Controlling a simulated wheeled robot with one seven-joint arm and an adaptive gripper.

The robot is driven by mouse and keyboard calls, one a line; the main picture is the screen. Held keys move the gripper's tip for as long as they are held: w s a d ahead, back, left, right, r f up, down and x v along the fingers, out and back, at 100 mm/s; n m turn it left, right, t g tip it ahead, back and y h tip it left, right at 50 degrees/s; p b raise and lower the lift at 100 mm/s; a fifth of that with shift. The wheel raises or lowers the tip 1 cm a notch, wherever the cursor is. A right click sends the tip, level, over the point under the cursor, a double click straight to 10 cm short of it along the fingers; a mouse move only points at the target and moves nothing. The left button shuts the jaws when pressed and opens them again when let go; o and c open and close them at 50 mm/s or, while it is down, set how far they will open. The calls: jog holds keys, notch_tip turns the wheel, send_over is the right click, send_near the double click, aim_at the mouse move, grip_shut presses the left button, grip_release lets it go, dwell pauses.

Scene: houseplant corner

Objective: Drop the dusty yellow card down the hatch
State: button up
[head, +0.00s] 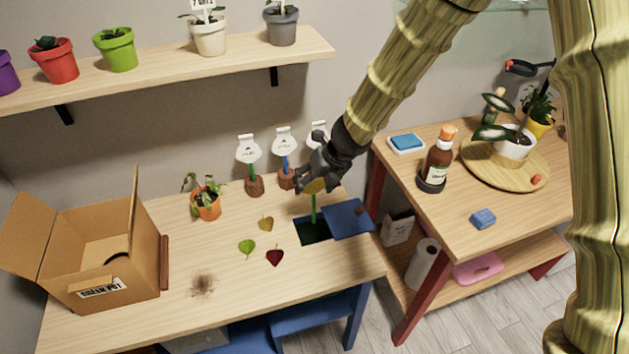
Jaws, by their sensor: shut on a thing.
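My gripper (312,182) is shut on a dull yellow, rounded piece, the dusty yellow card (316,187). It holds the card above the hatch (311,236), a dark square opening in the light wooden table. My fingers hide part of the card. A thin green upright strip shows below the card, over the opening; I cannot tell whether it belongs to the card. The hatch's blue lid (349,218) is open and lies to the right of the opening.
A yellowish leaf (265,223), a green leaf (247,248) and a dark red leaf (275,257) lie left of the hatch. White-headed markers (249,150) stand behind. A potted plant (207,204) and an open cardboard box (105,264) are farther left. A side table (452,242) stands right.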

jog(key=shift+f+b, duration=3.9)
jog(key=shift+f, duration=0.05)
jog(key=o, duration=0.8)
jog(key=p+v, duration=0.5)
jog(key=v, duration=0.5)
